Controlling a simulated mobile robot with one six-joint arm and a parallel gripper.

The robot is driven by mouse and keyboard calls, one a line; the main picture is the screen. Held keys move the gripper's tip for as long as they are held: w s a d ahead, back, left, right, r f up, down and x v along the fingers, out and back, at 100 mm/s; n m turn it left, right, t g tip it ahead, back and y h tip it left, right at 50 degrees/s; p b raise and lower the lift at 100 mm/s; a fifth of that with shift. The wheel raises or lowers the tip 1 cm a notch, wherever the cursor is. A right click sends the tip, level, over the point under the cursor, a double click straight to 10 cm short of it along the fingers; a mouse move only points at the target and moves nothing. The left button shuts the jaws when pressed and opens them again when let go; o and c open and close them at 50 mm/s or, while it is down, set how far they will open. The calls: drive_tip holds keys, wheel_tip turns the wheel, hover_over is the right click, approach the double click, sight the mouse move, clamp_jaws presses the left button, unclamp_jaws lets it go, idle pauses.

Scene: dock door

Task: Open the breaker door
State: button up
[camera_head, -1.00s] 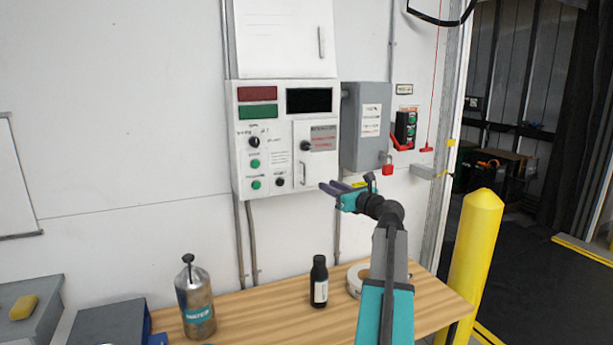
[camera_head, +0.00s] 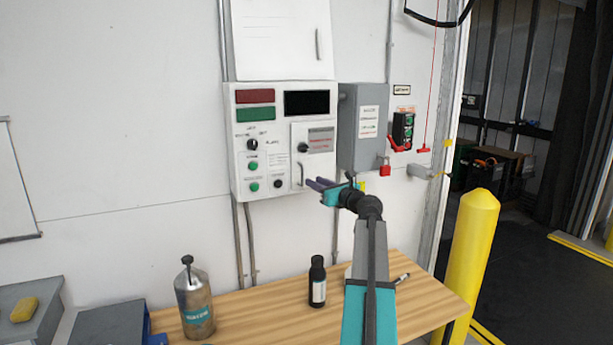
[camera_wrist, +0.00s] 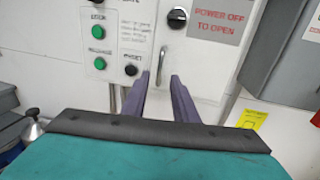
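The breaker door (camera_head: 317,165) is a small white panel at the lower right of the white control box. It looks closed. It has a vertical metal handle (camera_head: 300,174), a black knob (camera_head: 303,147) above it and a sign reading "POWER OFF TO OPEN" (camera_wrist: 222,22). My gripper (camera_head: 313,182) is just right of the handle in the head view. In the wrist view its two purple fingers are apart and empty, with the handle (camera_wrist: 161,66) showing between and beyond the tips. I cannot tell whether the fingertips touch the door.
The control box (camera_head: 240,140) carries a selector knob (camera_head: 252,144) and green buttons. Below, a wooden table (camera_head: 260,315) holds a black bottle (camera_head: 317,282) and a metal water bottle (camera_head: 195,295). A yellow post (camera_head: 470,260) stands right.

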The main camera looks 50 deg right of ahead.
sight(305, 177)
drive_tip(key=shift+w+d+p, duration=0.2)
drive_tip(key=shift+w+p, duration=0.15)
drive_tip(key=shift+w, duration=0.85)
drive_tip(key=shift+w+d+p, duration=0.25)
drive_tip(key=shift+w+p, duration=0.1)
drive_tip(key=shift+w, duration=0.8)
drive_tip(key=shift+w+d+p, duration=0.2)
drive_tip(key=shift+w+p, duration=0.15)
drive_tip(key=shift+w, duration=0.85)
clamp_jaws()
